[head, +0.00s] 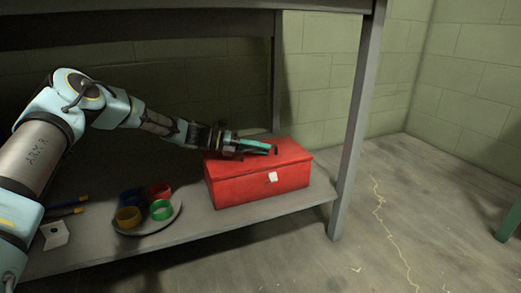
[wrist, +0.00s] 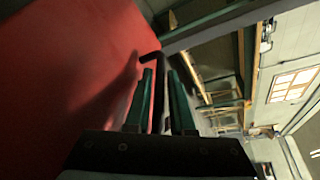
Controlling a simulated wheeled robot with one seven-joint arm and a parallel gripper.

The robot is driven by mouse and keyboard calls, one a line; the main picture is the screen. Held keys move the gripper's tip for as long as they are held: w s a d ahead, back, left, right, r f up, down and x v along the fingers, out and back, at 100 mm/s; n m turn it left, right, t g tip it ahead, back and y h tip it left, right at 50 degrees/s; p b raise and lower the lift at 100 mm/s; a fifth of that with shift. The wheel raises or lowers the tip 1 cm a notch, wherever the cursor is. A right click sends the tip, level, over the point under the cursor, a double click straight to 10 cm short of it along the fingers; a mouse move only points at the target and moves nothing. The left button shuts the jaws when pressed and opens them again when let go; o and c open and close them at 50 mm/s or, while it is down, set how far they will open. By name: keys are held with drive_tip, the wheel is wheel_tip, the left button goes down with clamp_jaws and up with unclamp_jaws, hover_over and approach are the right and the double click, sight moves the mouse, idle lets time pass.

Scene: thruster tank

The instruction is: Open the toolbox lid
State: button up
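The red toolbox (head: 240,190) sits on the grey shelf with its lid (head: 290,152) down. A pale latch (head: 272,177) is on its front face. My gripper (head: 268,148) lies low over the lid top, reaching in from the left. In the wrist view, my gripper's two green fingers (wrist: 160,72) stand on either side of a dark bent handle (wrist: 157,62). Small gaps may remain, and I cannot tell whether the fingers press on it. The red toolbox surface (wrist: 70,70) fills the left of that view.
A round tray (head: 130,229) with several coloured rings stands left of the toolbox on the shelf (head: 235,222). A grey post (head: 352,130) rises right of the toolbox. Floor (head: 430,215) on the right is open.

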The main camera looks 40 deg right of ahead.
clamp_jaws()
drive_tip(key=shift+a, duration=0.1)
idle(1.1)
